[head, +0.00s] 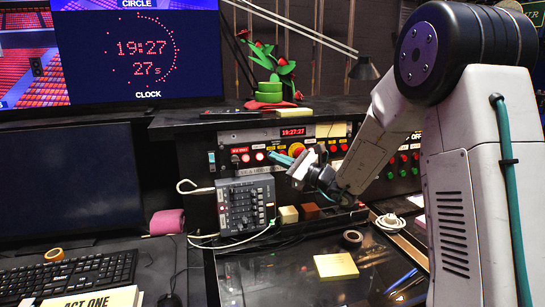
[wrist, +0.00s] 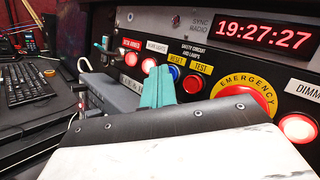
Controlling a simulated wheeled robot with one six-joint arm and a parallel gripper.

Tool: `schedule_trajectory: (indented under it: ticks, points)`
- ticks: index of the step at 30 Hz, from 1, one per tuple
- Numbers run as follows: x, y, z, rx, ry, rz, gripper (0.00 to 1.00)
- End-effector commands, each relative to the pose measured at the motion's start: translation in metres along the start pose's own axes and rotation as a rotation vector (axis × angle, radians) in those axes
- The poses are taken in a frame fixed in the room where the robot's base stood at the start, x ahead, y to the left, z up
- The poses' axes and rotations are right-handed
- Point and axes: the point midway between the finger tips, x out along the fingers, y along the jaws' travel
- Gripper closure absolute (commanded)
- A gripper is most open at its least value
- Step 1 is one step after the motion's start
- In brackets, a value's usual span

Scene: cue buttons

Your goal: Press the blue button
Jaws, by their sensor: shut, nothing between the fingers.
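The blue button (wrist: 175,71) sits on the black panel under the yellow RESET label, partly covered by my fingers in the wrist view. My gripper (wrist: 158,73) has teal fingers, shut and empty, with the tips just left of the blue button in that view. I cannot tell whether they touch the panel. In the head view my gripper (head: 278,156) points at the panel's left part, and I cannot make out the blue button there.
Right of the blue button are a red TEST button (wrist: 193,84) and a large red emergency button (wrist: 244,97) in a yellow ring. Lit red buttons (wrist: 131,59) sit to the left. A grey mixer (head: 246,206) stands below my gripper in the head view.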

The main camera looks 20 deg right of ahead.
Motion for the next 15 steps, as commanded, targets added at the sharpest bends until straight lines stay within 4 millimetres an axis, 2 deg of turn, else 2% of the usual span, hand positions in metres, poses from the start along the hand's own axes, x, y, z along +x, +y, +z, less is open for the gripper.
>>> schedule_trajectory:
  ticks: [15]
  points:
    - [-0.011,0.008,0.008,0.0,0.0,0.0,1.0]
